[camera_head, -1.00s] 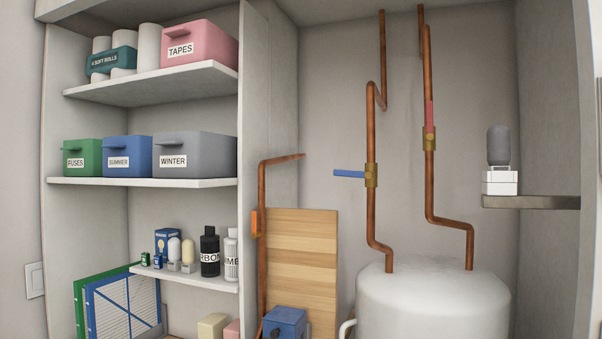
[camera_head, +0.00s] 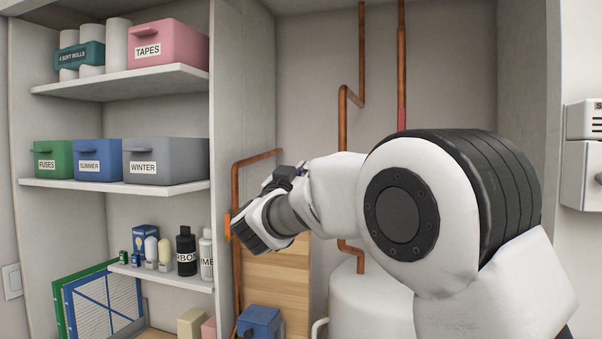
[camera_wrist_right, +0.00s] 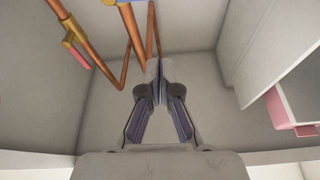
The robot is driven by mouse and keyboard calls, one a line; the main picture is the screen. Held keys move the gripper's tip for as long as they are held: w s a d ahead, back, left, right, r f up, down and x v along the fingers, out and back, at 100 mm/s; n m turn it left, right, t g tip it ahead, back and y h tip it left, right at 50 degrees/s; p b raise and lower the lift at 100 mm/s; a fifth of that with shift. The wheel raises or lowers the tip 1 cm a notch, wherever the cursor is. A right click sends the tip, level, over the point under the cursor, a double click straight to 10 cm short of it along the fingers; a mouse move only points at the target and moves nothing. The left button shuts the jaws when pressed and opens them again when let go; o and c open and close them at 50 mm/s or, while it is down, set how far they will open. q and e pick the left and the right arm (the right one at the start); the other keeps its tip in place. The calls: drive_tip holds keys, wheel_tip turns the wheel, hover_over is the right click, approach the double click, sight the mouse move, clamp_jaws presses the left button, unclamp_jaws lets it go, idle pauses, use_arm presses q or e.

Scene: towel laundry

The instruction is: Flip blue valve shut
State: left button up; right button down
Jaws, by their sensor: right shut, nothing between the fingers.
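The blue valve handle (camera_wrist_right: 122,2) shows only as a small piece at the top edge of the right wrist view, by brass fittings on a copper pipe. In the head view my right arm hides it. My right gripper (camera_wrist_right: 157,70) is shut and empty, its fingertips together below the blue piece in the wrist view and apart from it. In the head view the right hand (camera_head: 268,212) is in front of the wooden board and left pipe; its fingertips are not clear. My left gripper is not in view.
A red-handled valve (camera_wrist_right: 75,55) is on another copper pipe. A white tank (camera_head: 350,306) stands below the pipes, partly behind my arm. Shelves with bins, such as the grey bin (camera_head: 165,161), stand at left. A wooden board (camera_head: 262,285) leans by the left pipe.

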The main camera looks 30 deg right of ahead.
drive_tip(key=p+x, duration=0.5)
drive_tip(key=x, duration=0.4)
drive_tip(key=f, duration=0.2)
drive_tip(key=f+p, duration=0.1)
drive_tip(key=f, duration=0.1)
drive_tip(key=shift+w+a+f, duration=0.15)
drive_tip(key=shift+a+f, duration=0.1)
